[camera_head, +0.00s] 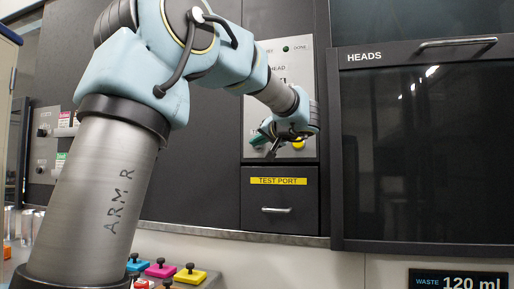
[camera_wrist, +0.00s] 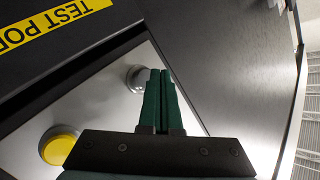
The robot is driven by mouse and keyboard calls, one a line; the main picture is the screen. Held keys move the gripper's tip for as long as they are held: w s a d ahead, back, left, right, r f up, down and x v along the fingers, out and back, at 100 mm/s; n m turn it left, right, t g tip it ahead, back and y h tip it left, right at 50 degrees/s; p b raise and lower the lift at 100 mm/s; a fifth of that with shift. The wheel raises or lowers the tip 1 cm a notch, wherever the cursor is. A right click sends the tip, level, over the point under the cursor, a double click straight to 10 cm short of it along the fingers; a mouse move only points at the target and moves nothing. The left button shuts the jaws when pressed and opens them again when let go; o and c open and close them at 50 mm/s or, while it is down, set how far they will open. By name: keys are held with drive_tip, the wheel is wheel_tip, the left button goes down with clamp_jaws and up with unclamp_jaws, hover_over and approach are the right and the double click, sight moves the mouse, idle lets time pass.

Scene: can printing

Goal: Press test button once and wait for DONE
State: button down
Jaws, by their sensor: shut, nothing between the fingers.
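A light metal panel (camera_head: 306,77) stands above the TEST PORT drawer. A small dark green lamp (camera_head: 286,49) labelled DONE sits at its top and does not look brightly lit. A yellow button (camera_head: 298,145) is low on the panel, and it shows at the left of the wrist view (camera_wrist: 58,146). A round grey-white button (camera_wrist: 136,78) shows beside my fingertips in the wrist view; my gripper hides it in the head view. My gripper (camera_wrist: 160,72) is shut and empty, its green fingers close to this grey-white button. I cannot tell whether they touch it.
The TEST PORT drawer (camera_head: 279,210) with its handle is just below the panel. A dark HEADS cabinet (camera_head: 425,150) stands at the right. Blue, pink and yellow knobbed blocks (camera_head: 190,275) lie at the lower left. A WASTE display (camera_head: 458,281) reads 120 ml.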

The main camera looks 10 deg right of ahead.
drive_tip(key=s+a+b, duration=0.1)
drive_tip(key=s+b, duration=0.1)
drive_tip(key=s+a+b, duration=0.1)
drive_tip(key=s+b, duration=0.1)
drive_tip(key=shift+s+a, duration=0.2)
idle(0.3)
idle(0.7)
